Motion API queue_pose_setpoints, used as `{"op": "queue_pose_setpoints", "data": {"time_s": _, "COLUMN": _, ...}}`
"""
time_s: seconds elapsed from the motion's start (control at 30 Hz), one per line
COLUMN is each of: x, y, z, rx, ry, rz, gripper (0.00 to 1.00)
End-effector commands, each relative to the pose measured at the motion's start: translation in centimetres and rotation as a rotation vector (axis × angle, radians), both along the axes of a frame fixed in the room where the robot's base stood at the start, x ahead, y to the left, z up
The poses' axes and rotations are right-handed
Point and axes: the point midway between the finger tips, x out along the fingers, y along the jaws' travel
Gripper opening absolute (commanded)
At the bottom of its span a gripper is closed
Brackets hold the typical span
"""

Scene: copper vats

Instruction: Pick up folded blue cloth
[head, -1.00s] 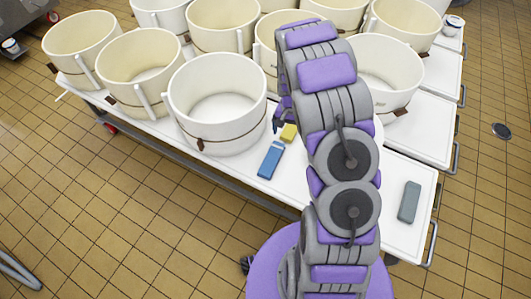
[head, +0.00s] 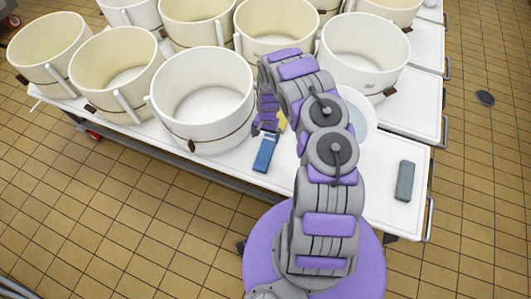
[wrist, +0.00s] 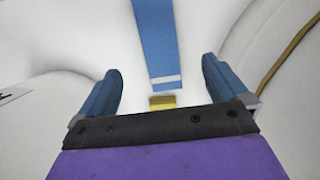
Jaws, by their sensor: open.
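The folded blue cloth (head: 265,153), a long narrow strip with a white band near one end, lies on the white table near its front edge. In the wrist view the blue cloth (wrist: 157,38) runs from the top edge down to the gap between my fingers. My gripper (head: 264,124) is at the cloth's far end, partly hidden by my arm in the head view. In the wrist view my gripper (wrist: 162,88) is open, with one blue finger on each side and nothing clamped. A yellow block (wrist: 162,102) shows between the fingers, partly hidden by the gripper's body.
A large cream tub (head: 203,98) stands just left of the cloth, with several more behind. A white round dish (head: 366,108) is right of my arm. A grey-blue block (head: 405,180) lies on the table's right part (head: 385,211). Tiled floor lies in front.

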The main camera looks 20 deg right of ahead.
Motion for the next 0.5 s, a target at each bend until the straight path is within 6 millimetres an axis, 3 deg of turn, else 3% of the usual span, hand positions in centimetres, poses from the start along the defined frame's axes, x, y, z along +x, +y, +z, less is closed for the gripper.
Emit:
{"op": "queue_pose_setpoints", "data": {"time_s": 0.03, "x": -0.2, "y": 0.1, "z": -1.2, "rx": 0.001, "ry": 0.003, "rz": -0.001, "gripper": 1.0}}
{"op": "queue_pose_setpoints", "data": {"time_s": 0.3, "x": -0.6, "y": 0.7, "z": -5.7, "rx": -0.002, "ry": -0.001, "rz": 0.0, "gripper": 1.0}}
{"op": "queue_pose_setpoints", "data": {"time_s": 0.5, "x": -0.6, "y": 0.6, "z": -6.9, "rx": -0.002, "ry": -0.004, "rz": 0.001, "gripper": 1.0}}
